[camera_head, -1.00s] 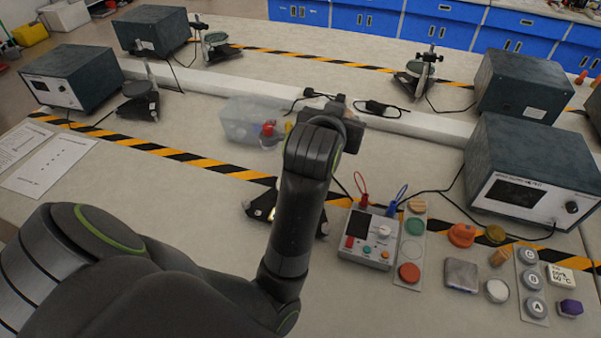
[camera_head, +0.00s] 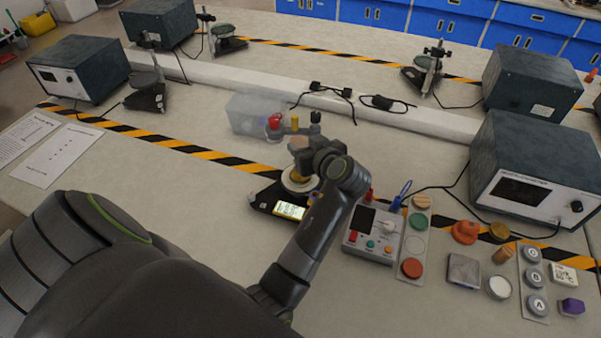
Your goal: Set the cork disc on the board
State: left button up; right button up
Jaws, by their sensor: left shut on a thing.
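The board (camera_head: 402,277) is a narrow grey strip right of centre. A tan, cork-like disc (camera_head: 421,202) lies at its far end, then a green disc (camera_head: 417,221), an empty ring and a red disc (camera_head: 412,268) at the near end. My left gripper (camera_head: 303,166) is left of the board, above the round white pan (camera_head: 287,186) of a small black device. It is shut on a small yellow-tan piece (camera_head: 299,177), mostly hidden by the fingers; I cannot tell its shape or whether it touches the pan. My right gripper is out of view.
A grey control box (camera_head: 368,247) with cables stands between my left arm and the board. A clear bin (camera_head: 246,117) is behind the gripper. Several small items, including an orange piece (camera_head: 465,232) and a white round piece (camera_head: 499,287), lie right of the board.

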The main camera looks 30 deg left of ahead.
pick_arm(q)
jog(key=p, duration=0.1)
send_over(305, 180)
notch_tip(305, 180, down, 5)
jog(key=shift+f, duration=0.2)
jog(key=shift+f+p, duration=0.4)
jog(key=shift+f, duration=1.7)
jog(key=o, duration=1)
jog(key=shift+c, duration=0.2)
jog(key=shift+w+f, duration=0.1)
